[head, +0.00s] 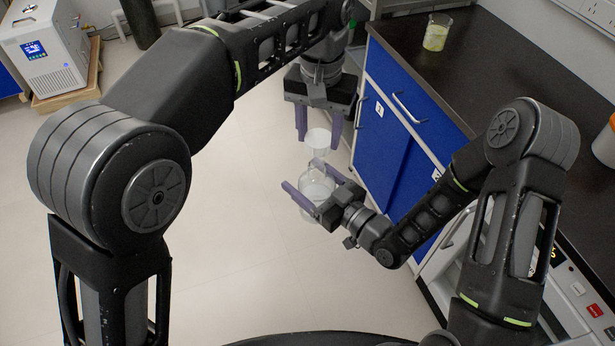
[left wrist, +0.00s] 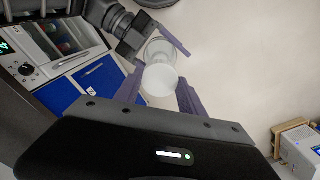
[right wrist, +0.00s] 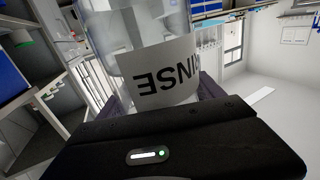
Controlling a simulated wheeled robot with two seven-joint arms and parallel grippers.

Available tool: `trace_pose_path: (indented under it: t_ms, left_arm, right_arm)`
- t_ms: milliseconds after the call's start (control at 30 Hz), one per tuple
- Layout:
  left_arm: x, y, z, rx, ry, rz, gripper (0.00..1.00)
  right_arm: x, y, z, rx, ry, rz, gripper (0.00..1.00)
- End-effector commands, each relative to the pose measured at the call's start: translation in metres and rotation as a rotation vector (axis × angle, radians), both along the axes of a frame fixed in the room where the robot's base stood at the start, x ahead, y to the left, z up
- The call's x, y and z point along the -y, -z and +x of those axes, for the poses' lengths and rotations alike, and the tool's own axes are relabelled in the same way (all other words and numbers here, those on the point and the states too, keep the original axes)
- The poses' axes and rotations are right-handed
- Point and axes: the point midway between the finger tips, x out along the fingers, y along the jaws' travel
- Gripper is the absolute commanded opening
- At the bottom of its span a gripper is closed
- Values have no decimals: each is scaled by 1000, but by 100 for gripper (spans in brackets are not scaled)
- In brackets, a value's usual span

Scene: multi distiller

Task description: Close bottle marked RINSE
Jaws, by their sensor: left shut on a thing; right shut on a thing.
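A clear glass bottle (head: 318,188) is between the purple fingers of my right gripper (head: 302,175), which is shut on it. In the right wrist view its white label (right wrist: 163,76) reads RINSE upside down. My left gripper (head: 319,135) points down and is shut on a pale, translucent cap (head: 318,139). The cap is over the bottle's top end in the head view. In the left wrist view the cap (left wrist: 160,80) overlaps the bottle (left wrist: 160,49), so the neck is hidden. I cannot tell whether cap and bottle touch.
Both grippers are over open floor, left of a blue cabinet (head: 385,140) with a dark worktop (head: 480,65). A beaker with yellowish content (head: 437,32) stands on the worktop. A white bottle (head: 605,143) is at the right edge. A white machine (head: 42,50) stands far left.

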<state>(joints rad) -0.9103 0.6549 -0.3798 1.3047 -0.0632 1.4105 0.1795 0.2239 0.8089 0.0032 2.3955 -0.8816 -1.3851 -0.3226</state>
Motion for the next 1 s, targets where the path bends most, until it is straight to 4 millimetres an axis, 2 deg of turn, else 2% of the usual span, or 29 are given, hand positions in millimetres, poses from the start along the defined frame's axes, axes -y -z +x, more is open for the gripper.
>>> trace_pose_path:
  t_ms: [467,933,1000]
  left_arm:
    - [-1,4,0,-5,-2,1,10]
    - [-1,21,1,-3,-3,-2,10]
    - [-1,29,0,-4,-1,2,10]
  right_arm:
    - [0,-1,0,4,-1,2,4]
    - [0,-1,0,4,-1,2,4]
    - [0,-1,0,4,-1,2,4]
